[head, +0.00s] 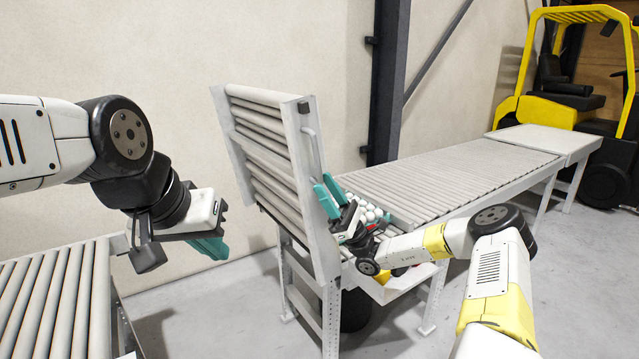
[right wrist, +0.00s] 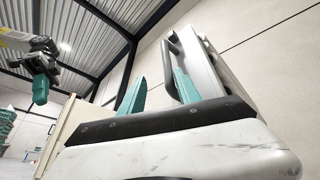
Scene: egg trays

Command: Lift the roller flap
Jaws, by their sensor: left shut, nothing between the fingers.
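The roller flap (head: 262,97) stands raised and nearly upright at the near end of the roller conveyor, leaning slightly back to the left. Its side frame carries a bar handle (head: 309,120), seen close up in the right wrist view (right wrist: 172,62). My right gripper (head: 326,184) is at the flap's right side, below the handle. Its teal fingers are apart in the right wrist view (right wrist: 158,78), and the handle shows by the right finger; I cannot tell whether they touch. My left gripper (head: 215,250) is shut and empty, left of the flap.
A roller conveyor (head: 450,173) runs back right toward a yellow forklift (head: 575,80). Another roller conveyor (head: 50,300) is at lower left, with a gap of floor before the flap. A dark post (head: 388,80) stands behind.

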